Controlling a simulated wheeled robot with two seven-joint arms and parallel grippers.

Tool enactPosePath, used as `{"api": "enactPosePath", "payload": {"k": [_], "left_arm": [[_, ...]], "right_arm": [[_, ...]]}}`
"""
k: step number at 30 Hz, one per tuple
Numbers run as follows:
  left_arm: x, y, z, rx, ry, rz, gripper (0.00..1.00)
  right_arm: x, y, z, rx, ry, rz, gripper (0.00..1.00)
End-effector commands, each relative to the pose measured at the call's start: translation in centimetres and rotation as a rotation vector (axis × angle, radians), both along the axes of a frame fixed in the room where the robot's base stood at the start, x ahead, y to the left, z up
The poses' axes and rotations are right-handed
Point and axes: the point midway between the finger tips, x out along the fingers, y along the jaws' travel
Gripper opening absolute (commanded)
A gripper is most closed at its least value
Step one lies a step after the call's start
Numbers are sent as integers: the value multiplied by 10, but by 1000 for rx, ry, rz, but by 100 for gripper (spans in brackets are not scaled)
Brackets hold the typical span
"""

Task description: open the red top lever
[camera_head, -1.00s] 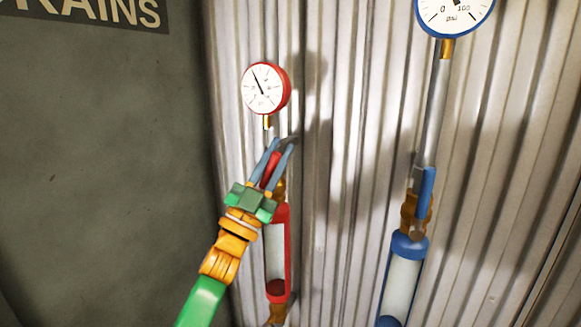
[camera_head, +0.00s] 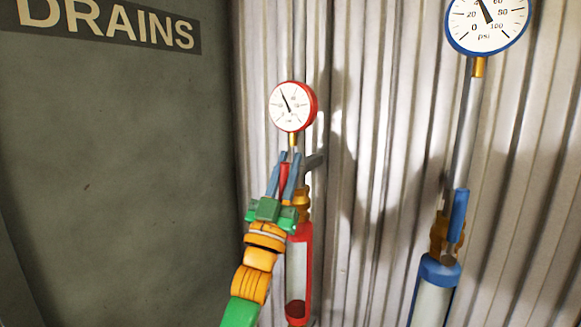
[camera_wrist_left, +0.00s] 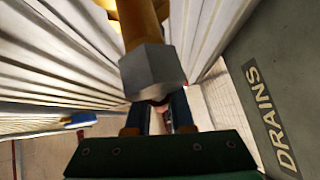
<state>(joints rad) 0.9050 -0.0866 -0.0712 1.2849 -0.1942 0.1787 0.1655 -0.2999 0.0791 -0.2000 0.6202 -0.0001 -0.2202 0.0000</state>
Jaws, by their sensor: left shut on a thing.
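The red top lever (camera_head: 284,178) stands nearly upright in front of the pipe, above the brass valve (camera_head: 302,204) and below the red-rimmed gauge (camera_head: 293,106). My left gripper (camera_head: 290,158) is shut on the lever, with a blue-grey finger on each side of it. The fingers hide much of the lever. In the left wrist view the fingers (camera_wrist_left: 161,115) point away from me, and a little red shows between them. A grey hexagonal fitting (camera_wrist_left: 152,72) hides part of the grip there. My right gripper is not in view.
A red-framed sight tube (camera_head: 299,275) hangs below the valve, close to my left wrist. To the right are a blue lever (camera_head: 458,215), a blue tube (camera_head: 435,290) and a blue gauge (camera_head: 487,22). Corrugated metal (camera_head: 375,150) lies behind; a dark DRAINS panel (camera_head: 120,150) is left.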

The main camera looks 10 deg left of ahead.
Motion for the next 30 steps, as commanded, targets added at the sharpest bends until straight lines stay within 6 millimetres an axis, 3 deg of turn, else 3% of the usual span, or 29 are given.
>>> {"api": "enactPosePath", "payload": {"k": [5, 6, 9, 18, 30], "left_arm": [[3, 0, -8, 1, 17, -1, 0], [3, 0, -8, 1, 17, -1, 24], [2, 0, -7, 1, 14, 0, 50], [0, 0, -5, 2, 7, 0, 50], [-45, 8, -55, 1, 9, 0, 50]], "right_arm": [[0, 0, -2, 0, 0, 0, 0], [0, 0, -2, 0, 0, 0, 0], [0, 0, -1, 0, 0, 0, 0], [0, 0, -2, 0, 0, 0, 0], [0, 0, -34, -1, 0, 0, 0]]}}
